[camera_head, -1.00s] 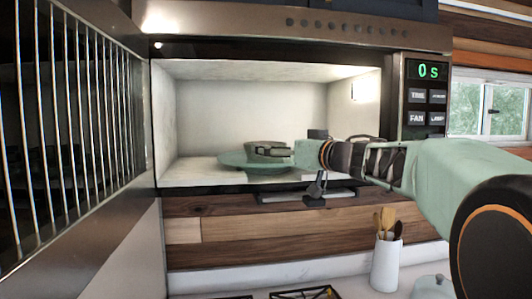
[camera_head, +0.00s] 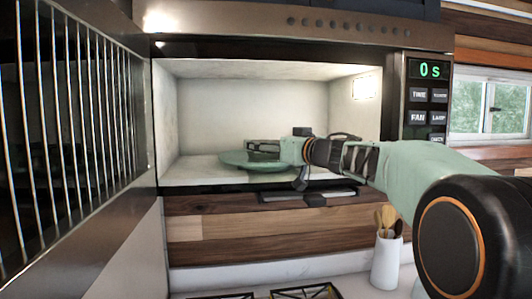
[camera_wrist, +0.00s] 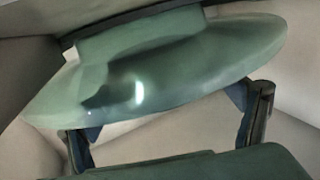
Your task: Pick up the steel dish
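A round, shallow dish with a shiny green-tinted surface (camera_head: 240,163) lies flat inside the open microwave; it is the only dish I see, and its steel is hard to confirm by colour. In the wrist view the dish (camera_wrist: 205,75) fills the upper middle, with a bright highlight and dark reflections. My gripper (camera_head: 262,147) reaches in from the right, its fingers over or beside the dish's right part. In the wrist view my gripper (camera_wrist: 165,115) has its fingers wide apart, with empty space between them and the tips close to the rim. Contact cannot be told.
The microwave cavity (camera_head: 235,105) has pale walls and free room left of and above the dish. Its barred door (camera_head: 75,120) stands open at the left. The control panel (camera_head: 428,95) is at the right. A white utensil pot (camera_head: 386,263) stands on the counter below.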

